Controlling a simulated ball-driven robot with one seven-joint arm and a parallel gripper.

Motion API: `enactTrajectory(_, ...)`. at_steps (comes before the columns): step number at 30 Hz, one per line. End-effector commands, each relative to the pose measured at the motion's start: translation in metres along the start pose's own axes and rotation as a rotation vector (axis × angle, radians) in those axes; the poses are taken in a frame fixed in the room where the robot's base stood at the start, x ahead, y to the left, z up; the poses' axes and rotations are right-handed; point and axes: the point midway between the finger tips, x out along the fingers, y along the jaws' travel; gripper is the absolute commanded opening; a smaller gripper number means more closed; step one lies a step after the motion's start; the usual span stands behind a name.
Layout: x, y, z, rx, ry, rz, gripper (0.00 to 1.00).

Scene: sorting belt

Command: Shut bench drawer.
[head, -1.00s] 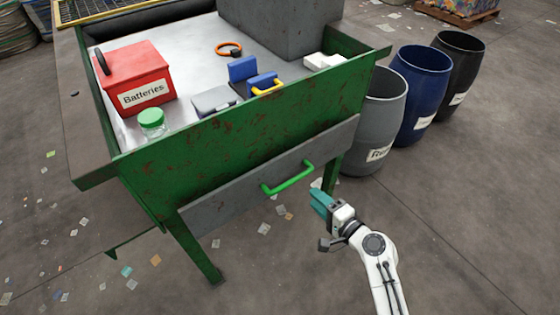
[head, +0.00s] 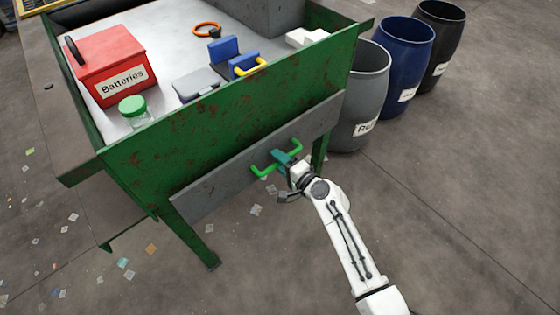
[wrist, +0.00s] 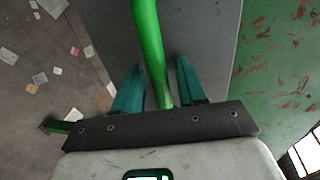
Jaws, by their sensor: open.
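The bench drawer shows as a grey front panel (head: 215,186) under the green bench (head: 220,115); it looks near the bench's front, and I cannot tell how far it stands out. Its green bar handle (head: 263,171) is on the panel's middle. My gripper (head: 283,158) is at the handle. In the wrist view the handle (wrist: 150,50) runs between the two teal fingers of my gripper (wrist: 155,88), with gaps on both sides. The fingers are open and point at the grey panel (wrist: 205,45).
On the bench stand a red batteries box (head: 115,75), a green-lidded jar (head: 133,110), blue and yellow items and an orange ring (head: 207,29). Grey (head: 362,95), blue (head: 402,60) and black (head: 438,35) barrels stand at the right. Paper scraps litter the otherwise clear floor.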

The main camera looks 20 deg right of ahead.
Motion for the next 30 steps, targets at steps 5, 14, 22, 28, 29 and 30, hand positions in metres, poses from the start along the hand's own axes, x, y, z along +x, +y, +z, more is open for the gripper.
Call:
enactTrajectory(5, 0.0011, 0.0, 0.0, 0.0, 0.0, 0.0, 0.4)
enactTrajectory(14, 0.0007, 0.0, -0.0002, 0.0, 0.001, 0.0, 0.2)
enactTrajectory(22, 0.0006, 0.0002, -0.0003, 0.0, 0.001, 0.0, 0.0)
enactTrajectory(28, 0.0005, 0.0004, -0.0004, 0.0, 0.001, 0.001, 0.0)
enactTrajectory(29, 0.0004, 0.0004, -0.0004, 0.0, 0.001, 0.001, 0.0)
enactTrajectory(30, 0.0004, 0.0004, -0.0004, 0.0, 0.001, 0.001, 0.0)
